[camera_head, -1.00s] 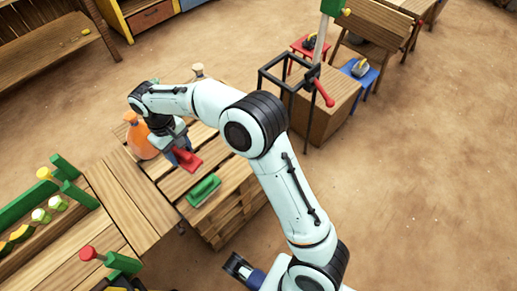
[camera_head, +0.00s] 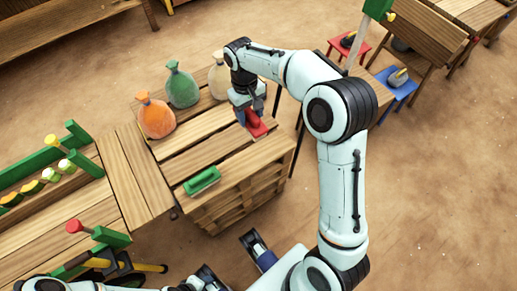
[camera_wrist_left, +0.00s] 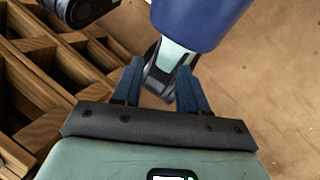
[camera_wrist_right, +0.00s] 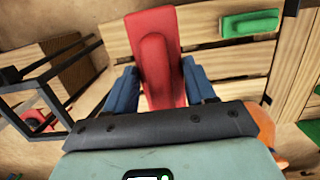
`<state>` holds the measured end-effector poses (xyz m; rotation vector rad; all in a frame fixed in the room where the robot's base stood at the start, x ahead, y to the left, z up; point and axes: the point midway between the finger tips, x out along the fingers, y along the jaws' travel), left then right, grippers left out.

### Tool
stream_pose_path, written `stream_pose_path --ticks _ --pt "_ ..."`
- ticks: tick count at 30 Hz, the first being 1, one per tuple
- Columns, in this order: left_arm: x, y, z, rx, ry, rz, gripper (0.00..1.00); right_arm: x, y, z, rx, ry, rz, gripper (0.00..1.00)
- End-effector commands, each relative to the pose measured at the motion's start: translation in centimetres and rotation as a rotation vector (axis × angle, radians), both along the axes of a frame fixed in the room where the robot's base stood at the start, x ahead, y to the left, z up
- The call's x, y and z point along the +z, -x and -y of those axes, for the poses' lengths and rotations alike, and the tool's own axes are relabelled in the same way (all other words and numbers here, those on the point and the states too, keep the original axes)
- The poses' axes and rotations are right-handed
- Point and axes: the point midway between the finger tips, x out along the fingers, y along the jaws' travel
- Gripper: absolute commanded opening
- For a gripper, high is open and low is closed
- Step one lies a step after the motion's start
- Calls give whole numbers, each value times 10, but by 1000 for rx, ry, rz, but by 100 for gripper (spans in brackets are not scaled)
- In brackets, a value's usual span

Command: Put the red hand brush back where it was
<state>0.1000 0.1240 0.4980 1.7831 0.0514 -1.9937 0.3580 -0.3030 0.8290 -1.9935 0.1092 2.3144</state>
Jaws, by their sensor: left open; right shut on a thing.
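The red hand brush (camera_head: 257,128) is at the right part of the slatted wooden crate top, in my right gripper (camera_head: 250,112). In the right wrist view the brush (camera_wrist_right: 155,50) extends out between the two blue fingers of that gripper (camera_wrist_right: 160,88), which is shut on it. Whether the brush touches the slats or hangs just above them I cannot tell. A green hand brush (camera_head: 202,181) lies on the crate's near edge. It also shows in the right wrist view (camera_wrist_right: 250,23). My left gripper (camera_wrist_left: 160,85) is open and empty, beside wooden slats in its wrist view.
An orange bag (camera_head: 156,116), a green bag (camera_head: 181,86) and a cream bag (camera_head: 219,78) stand along the crate's back left. A wooden stall with green bars (camera_head: 45,160) is at left. Slats between the two brushes are bare. A blue stool (camera_head: 396,83) is at right.

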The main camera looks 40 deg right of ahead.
Motion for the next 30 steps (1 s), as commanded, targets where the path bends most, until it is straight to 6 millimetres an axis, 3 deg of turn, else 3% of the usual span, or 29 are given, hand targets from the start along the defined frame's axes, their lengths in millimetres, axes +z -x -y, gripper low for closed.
stream_pose_path --ticks 15,19,26,30 --pt "-22 -10 -1 9 -7 34 43 -127 1 0 0 0 -6 26" --pt "-27 -17 -4 16 -15 51 43 -147 1 0 0 0 -3 26" --pt "-30 -22 -6 21 -21 65 43 -162 0 0 0 0 -2 26" --pt "-36 -28 -9 28 -29 82 43 -184 1 0 -1 0 -4 26"
